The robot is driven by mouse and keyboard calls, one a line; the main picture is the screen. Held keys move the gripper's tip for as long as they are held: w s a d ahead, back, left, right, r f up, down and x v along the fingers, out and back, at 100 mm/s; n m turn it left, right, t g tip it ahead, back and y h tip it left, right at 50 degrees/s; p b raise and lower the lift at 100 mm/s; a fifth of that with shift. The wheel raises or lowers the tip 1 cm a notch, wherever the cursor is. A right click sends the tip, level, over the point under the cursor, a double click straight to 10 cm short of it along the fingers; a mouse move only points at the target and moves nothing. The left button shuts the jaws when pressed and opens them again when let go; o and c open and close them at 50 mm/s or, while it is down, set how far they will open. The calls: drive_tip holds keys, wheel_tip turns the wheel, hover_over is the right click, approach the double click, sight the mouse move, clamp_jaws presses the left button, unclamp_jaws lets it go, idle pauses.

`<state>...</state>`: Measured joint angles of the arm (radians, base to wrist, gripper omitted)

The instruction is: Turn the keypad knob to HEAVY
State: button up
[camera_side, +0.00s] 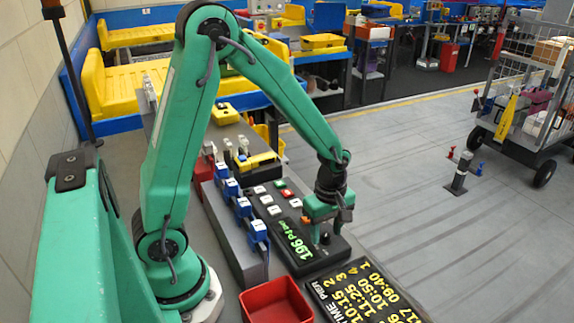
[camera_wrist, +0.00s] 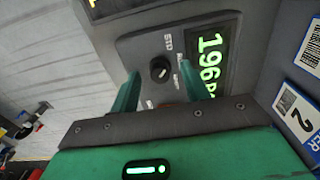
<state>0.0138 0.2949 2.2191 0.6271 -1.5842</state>
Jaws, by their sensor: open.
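The keypad knob (camera_wrist: 160,69) is a round black dial with a small light mark, set on a dark grey panel. A STD label (camera_wrist: 168,43) is printed above it in the wrist view. Other labels beside and below it are partly hidden by my fingers, and I cannot read HEAVY. I cannot tell for sure which label the mark faces. My gripper (camera_wrist: 159,76) is open, with its two green fingers on either side of the knob in the picture. In the side view my gripper (camera_side: 325,222) points down over the near end of the keypad (camera_side: 339,250); contact is unclear.
A green-lit display (camera_side: 293,240) reading 196 sits beside the knob. White, red and orange buttons (camera_side: 275,210) lie farther along the keypad. Blue-and-white labelled devices (camera_side: 243,208) line its left. A red bin (camera_side: 275,302) and a yellow-lettered timetable board (camera_side: 365,293) are nearer the camera.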

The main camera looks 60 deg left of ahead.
drive_tip(key=c, duration=1)
drive_tip(key=shift+m, duration=0.3)
drive_tip(key=m, duration=0.8)
drive_tip(key=shift+m, duration=0.3)
drive_tip(key=m, duration=0.4)
drive_tip(key=shift+m, duration=2.4)
